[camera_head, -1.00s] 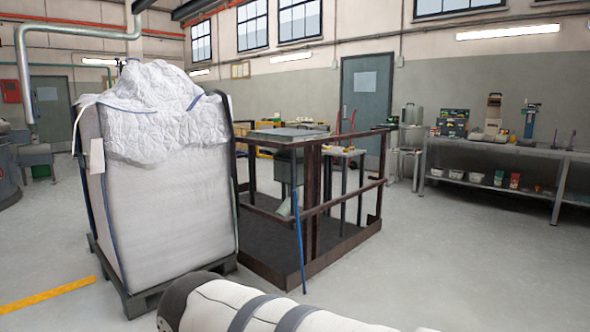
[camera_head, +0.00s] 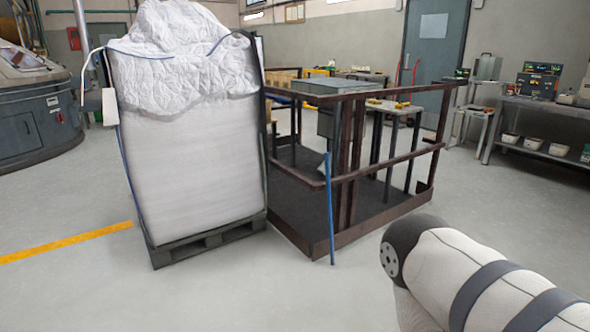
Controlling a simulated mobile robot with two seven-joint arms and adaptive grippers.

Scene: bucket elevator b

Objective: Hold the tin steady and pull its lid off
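I cannot make out the tin or its lid in this view. Neither of my grippers is in view. One of my own arm links, white with dark bands, shows at the lower right, and its gripper end is not visible.
A large white bulk bag (camera_head: 190,165) stands on a dark pallet (camera_head: 210,243) at the left. Beside it is a brown railed platform (camera_head: 375,218) with a blue pole (camera_head: 329,210) at its front. A grey workbench (camera_head: 545,108) stands at the far right. The floor in front is clear.

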